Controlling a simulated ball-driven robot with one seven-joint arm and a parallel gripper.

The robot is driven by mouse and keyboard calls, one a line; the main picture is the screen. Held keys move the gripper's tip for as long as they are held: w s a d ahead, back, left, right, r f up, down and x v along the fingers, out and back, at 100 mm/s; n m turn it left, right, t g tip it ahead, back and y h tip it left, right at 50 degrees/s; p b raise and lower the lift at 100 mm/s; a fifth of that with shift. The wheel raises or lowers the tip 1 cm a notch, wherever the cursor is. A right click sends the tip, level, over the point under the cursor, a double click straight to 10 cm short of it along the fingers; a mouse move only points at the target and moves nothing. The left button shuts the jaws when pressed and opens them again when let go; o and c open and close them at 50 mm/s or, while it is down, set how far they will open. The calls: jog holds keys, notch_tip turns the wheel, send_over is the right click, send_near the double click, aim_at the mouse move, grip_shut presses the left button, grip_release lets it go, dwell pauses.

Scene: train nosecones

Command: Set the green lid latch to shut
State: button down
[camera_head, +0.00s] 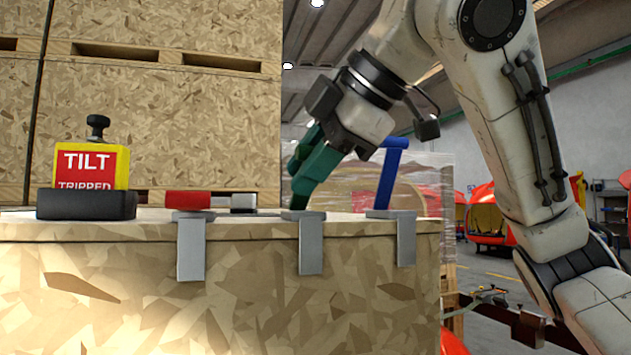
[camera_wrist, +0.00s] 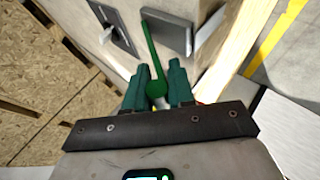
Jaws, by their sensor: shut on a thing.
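The green lid latch has a grey metal bracket (camera_head: 311,247) hooked over the crate's top edge in the head view. Its green lever (camera_wrist: 151,50) shows in the wrist view as a thin bar with a rounded knob end between my fingers. My gripper (camera_wrist: 157,78) is shut on the lever near its knob. In the head view my teal gripper (camera_head: 318,165) comes down from the upper right to just above the bracket and hides most of the lever. The lever appears raised from the lid, though its exact angle is hard to tell.
A red latch handle (camera_head: 188,201) lies flat at left. A blue latch handle (camera_head: 390,175) stands up at right, close to my gripper. A yellow and red tilt indicator (camera_head: 92,168) sits on the crate lid (camera_head: 255,226). Tall wooden crates (camera_head: 170,110) stand behind.

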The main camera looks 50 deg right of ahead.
jog(key=shift+s+f+t+b, duration=0.15)
jog(key=shift+f+t+b, duration=0.1)
jog(key=shift+t+b, duration=0.05)
jog(key=c, duration=1.1)
grip_release()
jog(key=shift+o, duration=0.2)
jog(key=b+v, duration=0.1)
jog(key=v, duration=0.9)
jog(key=shift+s+a+r, duration=0.15)
jog(key=shift+s+r, duration=0.1)
jog(key=shift+r, duration=0.05)
